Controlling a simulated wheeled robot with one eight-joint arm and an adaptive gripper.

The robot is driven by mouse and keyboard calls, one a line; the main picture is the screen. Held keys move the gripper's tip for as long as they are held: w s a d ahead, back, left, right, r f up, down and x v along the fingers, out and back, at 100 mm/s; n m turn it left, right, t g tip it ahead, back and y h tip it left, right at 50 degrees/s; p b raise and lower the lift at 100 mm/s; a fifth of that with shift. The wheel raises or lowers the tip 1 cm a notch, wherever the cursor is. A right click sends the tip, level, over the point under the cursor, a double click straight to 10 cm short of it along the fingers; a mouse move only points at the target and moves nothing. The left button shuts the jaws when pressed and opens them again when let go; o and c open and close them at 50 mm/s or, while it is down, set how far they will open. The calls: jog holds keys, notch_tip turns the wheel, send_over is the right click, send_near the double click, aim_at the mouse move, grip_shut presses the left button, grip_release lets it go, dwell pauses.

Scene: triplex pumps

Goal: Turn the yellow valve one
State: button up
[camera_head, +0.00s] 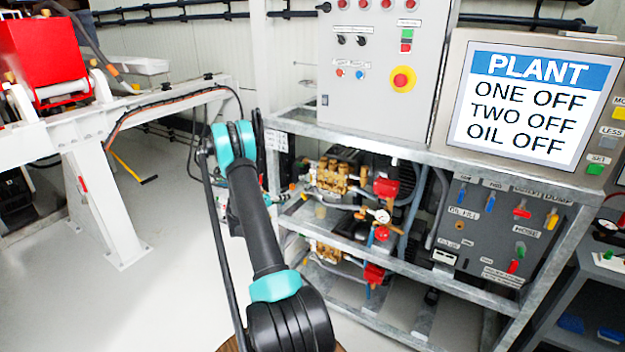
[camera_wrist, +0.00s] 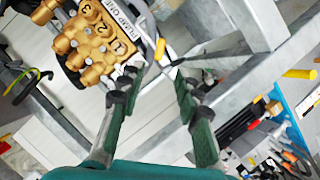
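In the wrist view, a yellow valve handle (camera_wrist: 160,48) shows beside a brass pump (camera_wrist: 92,38) labelled PUMP ONE. It lies just beyond my gripper (camera_wrist: 157,78), roughly in line with the gap between its fingertips. The two dark green fingers are apart with nothing visibly held between them. I cannot tell whether a fingertip touches the handle. In the head view, the upper brass pump (camera_head: 335,177) sits on the rack right of my arm. My gripper is mostly hidden behind my arm there, and I cannot make out the yellow handle.
The grey metal rack (camera_head: 395,148) carries the pumps and a valve panel (camera_head: 490,240). A control box (camera_head: 370,110) and a screen (camera_head: 530,105) reading ONE OFF, TWO OFF, OIL OFF stand above. A white beam frame (camera_head: 105,200) is at left.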

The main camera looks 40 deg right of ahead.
send_near(302, 196)
jog(key=x, duration=1.1)
jog(key=shift+s, duration=0.1)
dwell(0.5)
grip_shut()
